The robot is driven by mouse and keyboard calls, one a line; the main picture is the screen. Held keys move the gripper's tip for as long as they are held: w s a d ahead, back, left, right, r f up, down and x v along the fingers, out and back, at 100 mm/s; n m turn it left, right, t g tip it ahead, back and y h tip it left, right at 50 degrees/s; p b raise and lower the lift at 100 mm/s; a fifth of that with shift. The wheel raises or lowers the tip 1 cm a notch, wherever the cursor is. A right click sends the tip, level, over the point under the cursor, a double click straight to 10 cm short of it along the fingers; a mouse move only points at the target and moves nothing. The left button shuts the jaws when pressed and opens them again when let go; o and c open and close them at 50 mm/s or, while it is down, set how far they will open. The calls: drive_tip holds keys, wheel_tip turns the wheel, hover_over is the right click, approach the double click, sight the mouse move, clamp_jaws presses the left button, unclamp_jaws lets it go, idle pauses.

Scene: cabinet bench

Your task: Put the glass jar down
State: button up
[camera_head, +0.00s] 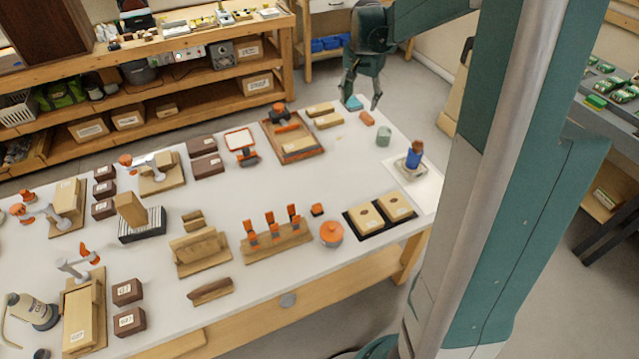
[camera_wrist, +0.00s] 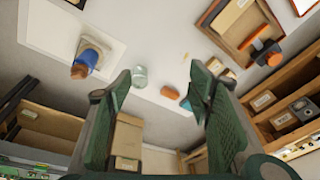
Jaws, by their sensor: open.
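The glass jar (camera_head: 384,137), a small pale green cylinder, stands upright on the white bench top near its right end. In the wrist view the jar (camera_wrist: 139,77) shows just beside the left finger's tip, apart from it as far as I can see. My gripper (camera_head: 361,101) is open and empty, pointing down over the bench's far right corner, beyond the jar. In the wrist view the two fingers of my gripper (camera_wrist: 161,76) are spread wide with nothing held between them.
An orange block (camera_head: 367,118) and a teal piece (camera_head: 354,102) lie near my gripper. A blue object with a brown top (camera_head: 414,157) stands on a tray to the jar's right. A wooden tray (camera_head: 301,148) and tan blocks (camera_head: 328,120) lie left. Bare bench surrounds the jar.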

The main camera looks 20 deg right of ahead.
drive_tip(key=s+a+r+n+t, duration=0.1)
drive_tip(key=s+a+r+n, duration=0.25)
drive_tip(key=s+a, duration=0.5)
drive_tip(key=s+a+r+n+t, duration=0.1)
drive_tip(key=s+a+r+n, duration=0.1)
drive_tip(key=s+a+r, duration=0.6)
drive_tip(key=s+a+f+n+t, duration=0.1)
drive_tip(key=s+a+f+n, duration=0.1)
drive_tip(key=s+a, duration=0.4)
drive_tip(key=s+a+f+n+t+y, duration=0.1)
drive_tip(key=s+a+f+n+t, duration=0.1)
drive_tip(key=s+a, duration=0.5)
drive_tip(key=shift+s+a+f+n+y, duration=0.3)
drive_tip(key=shift+s+f+n, duration=0.55)
drive_tip(key=shift+s+f, duration=0.45)
drive_tip(key=shift+s+r, duration=0.1)
